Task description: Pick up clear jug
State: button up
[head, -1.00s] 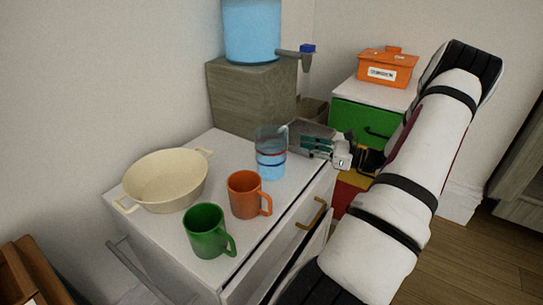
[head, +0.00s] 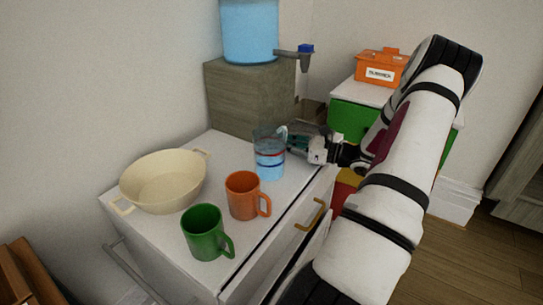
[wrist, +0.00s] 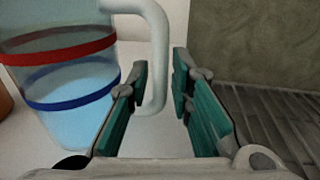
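The clear jug (head: 269,163) stands upright on the white cabinet top, with a red band, a blue band and blue-tinted contents. Its pale handle points right, toward my gripper (head: 296,143). In the wrist view the jug (wrist: 62,85) fills the left side, and its handle comes down in the gap between the two green-padded fingers of my gripper (wrist: 160,78). The fingers are apart, with visible space on the right of the handle. I cannot tell whether the left finger touches it. The far side of the jug is hidden.
An orange mug (head: 243,196), a green mug (head: 205,234) and a cream basin (head: 162,183) share the white cabinet top (head: 223,150). A wooden block (head: 250,98) with a blue water dispenser (head: 249,32) stands behind. An orange box (head: 382,67) sits on a green-drawer cabinet at right.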

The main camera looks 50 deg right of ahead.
grip_shut()
jog(key=shift+r, duration=0.1)
